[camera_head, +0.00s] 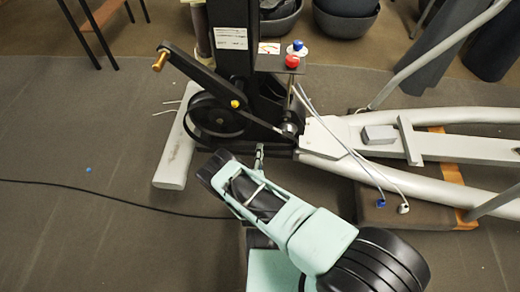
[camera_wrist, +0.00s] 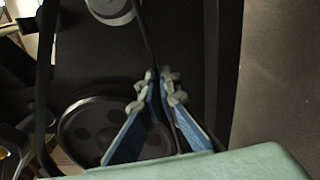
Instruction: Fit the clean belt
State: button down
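The black belt (camera_wrist: 146,38) shows in the wrist view as a thin dark strand running down between my fingers, with another strand (camera_wrist: 45,85) at the left. A large dark pulley (camera_wrist: 92,132) with round holes lies behind my left finger, and a grey round hub (camera_wrist: 110,9) is at the top. My gripper (camera_wrist: 161,84) has its blue-padded fingers drawn close together on the belt strand. In the head view my gripper (camera_head: 259,156) is low at the front of the machine, right of the pulley (camera_head: 207,113). The belt's full path is hard to make out there.
A crank arm with a brass-coloured handle (camera_head: 160,61) juts up left over the pulley. A red knob (camera_head: 292,62) and blue knob (camera_head: 297,46) sit on a shelf. Loose cables end in a blue plug (camera_head: 381,203) and white plug (camera_head: 403,208). Floor at left is mostly clear.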

jog(key=shift+w+d+b, duration=0.1)
jog(key=shift+w+b, duration=0.6)
jog(key=shift+w, duration=1.5)
jog(key=shift+w, duration=0.45)
dwell(0.3)
jog(key=c, duration=2.1)
grip_release()
jog(key=shift+s, duration=0.1)
